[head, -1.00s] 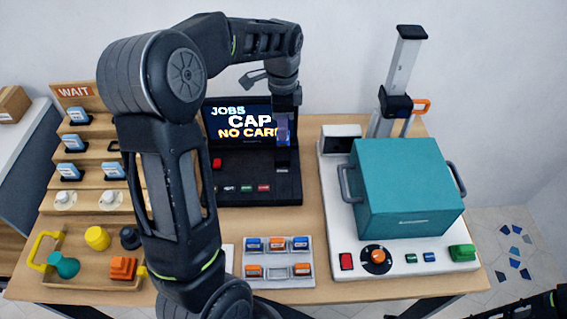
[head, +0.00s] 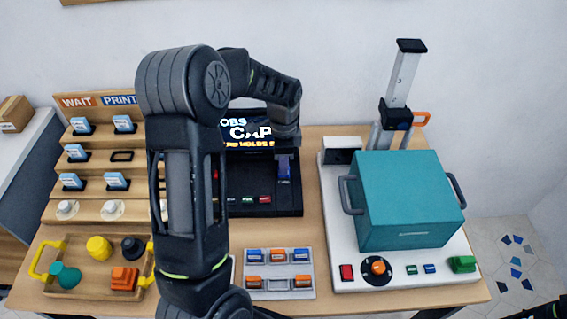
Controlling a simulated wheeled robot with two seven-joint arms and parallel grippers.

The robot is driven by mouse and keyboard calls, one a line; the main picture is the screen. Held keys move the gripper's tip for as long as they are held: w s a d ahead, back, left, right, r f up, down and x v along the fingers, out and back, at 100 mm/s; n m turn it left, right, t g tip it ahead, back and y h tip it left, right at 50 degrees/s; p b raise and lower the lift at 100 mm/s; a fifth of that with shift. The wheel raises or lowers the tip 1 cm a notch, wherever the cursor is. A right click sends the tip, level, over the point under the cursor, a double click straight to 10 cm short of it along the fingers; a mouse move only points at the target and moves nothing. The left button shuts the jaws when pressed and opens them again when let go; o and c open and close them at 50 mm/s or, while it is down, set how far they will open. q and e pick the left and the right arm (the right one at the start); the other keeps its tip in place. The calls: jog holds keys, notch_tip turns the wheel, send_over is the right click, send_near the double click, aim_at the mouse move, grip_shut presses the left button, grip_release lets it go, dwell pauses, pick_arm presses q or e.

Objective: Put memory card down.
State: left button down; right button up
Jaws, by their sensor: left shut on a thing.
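The memory card (head: 284,169) is a narrow blue upright piece at the right side of the black console (head: 250,207). It stands in or against the console; its lower end is hard to make out. My left gripper (head: 286,150) reaches down over it from above and is shut on it. The wrist and dark fingers hide the card's top. The console's screen (head: 250,128) is lit with large text, partly covered by my left arm. My right gripper is not in view; only a dark bit of my right arm shows at the bottom right corner.
A stepped wooden rack (head: 90,138) with several cards stands left. A wooden tray (head: 75,290) of coloured shapes lies before it. A grey tray (head: 278,269) of blue and orange pieces lies in front. A teal box (head: 405,200) sits on a white machine (head: 335,262) at right.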

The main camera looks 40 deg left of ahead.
pick_arm(q)
jog(key=shift+f, duration=0.25)
jog(key=shift+f, duration=0.15)
jog(key=c, duration=1.5)
grip_release()
notch_tip(320, 180, up, 13)
jog(key=shift+f, duration=0.2)
jog(key=shift+r, duration=0.1)
